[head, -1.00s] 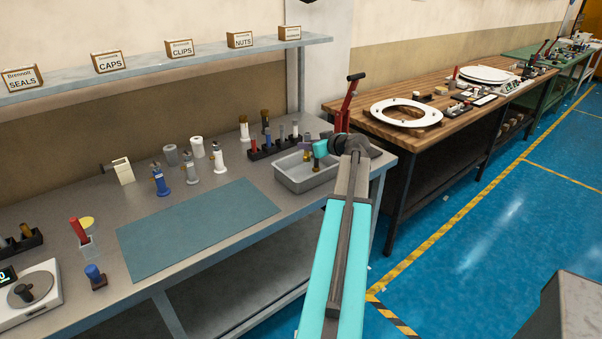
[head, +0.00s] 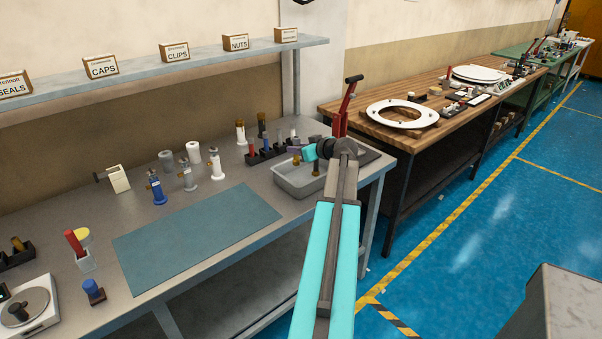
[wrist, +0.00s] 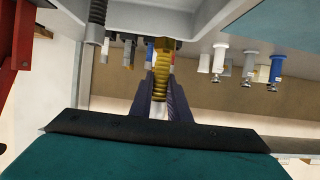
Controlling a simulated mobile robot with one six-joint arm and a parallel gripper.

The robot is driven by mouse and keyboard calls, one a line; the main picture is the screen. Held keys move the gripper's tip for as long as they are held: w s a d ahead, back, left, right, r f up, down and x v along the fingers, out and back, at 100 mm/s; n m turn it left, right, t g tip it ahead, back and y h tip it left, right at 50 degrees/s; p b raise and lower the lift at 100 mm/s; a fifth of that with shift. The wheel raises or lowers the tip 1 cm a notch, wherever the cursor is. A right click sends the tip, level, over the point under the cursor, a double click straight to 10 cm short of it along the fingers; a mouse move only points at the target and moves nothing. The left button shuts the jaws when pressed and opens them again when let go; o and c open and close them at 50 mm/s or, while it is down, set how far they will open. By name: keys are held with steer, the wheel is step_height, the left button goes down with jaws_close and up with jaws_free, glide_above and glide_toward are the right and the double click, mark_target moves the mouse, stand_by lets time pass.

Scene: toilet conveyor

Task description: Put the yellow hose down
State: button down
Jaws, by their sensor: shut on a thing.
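The yellow ribbed hose (wrist: 162,68) stands out between the two dark purple fingers of my gripper (wrist: 163,88) in the wrist view, which is upside down. My gripper is shut on it. The hose's far end lies in line with the black rack (head: 264,157); whether it touches the rack, I cannot tell. In the head view my gripper (head: 294,151) is over the back of the grey tray (head: 289,189), beside the rack's right part. The hose is hardly visible there.
The rack holds several upright coloured pieces. Bottles (head: 216,165) stand left of the rack. A red lever (head: 343,108) rises just behind my arm. The blue-grey mat (head: 195,236) is bare.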

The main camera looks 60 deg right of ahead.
mark_target(297, 159)
steer(key=shift+f+p, duration=0.55)
steer(key=shift+f, duration=2)
steer(key=shift+f+p, duration=0.5)
steer(key=shift+f, duration=1.35)
steer(key=shift+s+f, duration=0.1)
steer(key=shift+f, duration=0.05)
steer(key=c, duration=1.7)
jaws_free()
steer(key=shift+o, duration=0.2)
steer(key=shift+r, duration=0.2)
steer(key=b+v, duration=0.3)
steer(key=v, duration=0.9)
